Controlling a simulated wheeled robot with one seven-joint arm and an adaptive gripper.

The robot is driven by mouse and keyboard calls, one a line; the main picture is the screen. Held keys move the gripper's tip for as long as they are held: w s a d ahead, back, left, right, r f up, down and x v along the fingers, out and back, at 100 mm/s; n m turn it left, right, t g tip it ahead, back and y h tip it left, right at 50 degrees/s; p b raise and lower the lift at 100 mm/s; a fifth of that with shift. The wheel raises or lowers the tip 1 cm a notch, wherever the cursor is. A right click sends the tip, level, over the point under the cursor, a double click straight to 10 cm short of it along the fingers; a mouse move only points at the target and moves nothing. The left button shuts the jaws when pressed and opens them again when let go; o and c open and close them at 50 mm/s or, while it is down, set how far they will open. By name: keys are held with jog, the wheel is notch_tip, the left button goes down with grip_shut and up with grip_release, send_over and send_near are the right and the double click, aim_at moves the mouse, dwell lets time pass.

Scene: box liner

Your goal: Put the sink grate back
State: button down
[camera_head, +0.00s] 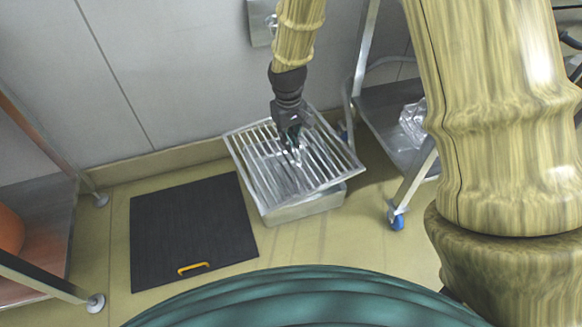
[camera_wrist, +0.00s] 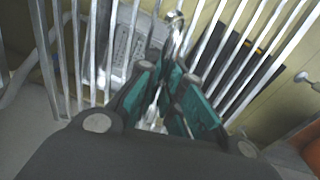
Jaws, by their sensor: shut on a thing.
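The sink grate (camera_head: 327,153) is a silver metal rack of parallel bars. It is above a shallow metal basin (camera_head: 300,207) on the floor and is turned and offset relative to it, with its edges past the basin's rim. My gripper (camera_head: 293,143) is over the middle of the grate, its fingers shut on it. In the wrist view, the teal fingers (camera_wrist: 170,112) close around a bar, and the grate's bars (camera_wrist: 222,60) spread to both sides. Part of the basin (camera_wrist: 128,45) shows through the bars. Whether the grate touches the basin's rim is unclear.
A black mat (camera_head: 190,228) with a yellow handle (camera_head: 193,268) lies on the floor left of the basin. A wheeled metal cart (camera_head: 385,112) with a clear plastic item (camera_head: 413,122) stands right. The wall is close behind.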

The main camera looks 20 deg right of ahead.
notch_tip(320, 180, down, 20)
jog(key=a+n+b, duration=0.2)
jog(key=n, duration=0.5)
jog(key=shift+w+d+f+b, duration=0.95)
jog(key=shift+w+d+b, duration=0.45)
jog(key=shift+w, duration=1)
jog(key=shift+w+d+f+b, duration=1)
jog(key=shift+w+b, duration=0.65)
jog(key=shift+w, duration=0.75)
jog(key=shift+w+d+f+b, duration=0.85)
jog(key=shift+w+d+b, duration=0.55)
jog(key=shift+w, duration=1)
jog(key=shift+a+r, duration=0.1)
jog(key=shift+f, duration=0.65)
jog(key=c, duration=1.5)
grip_release()
jog(key=shift+c, duration=0.2)
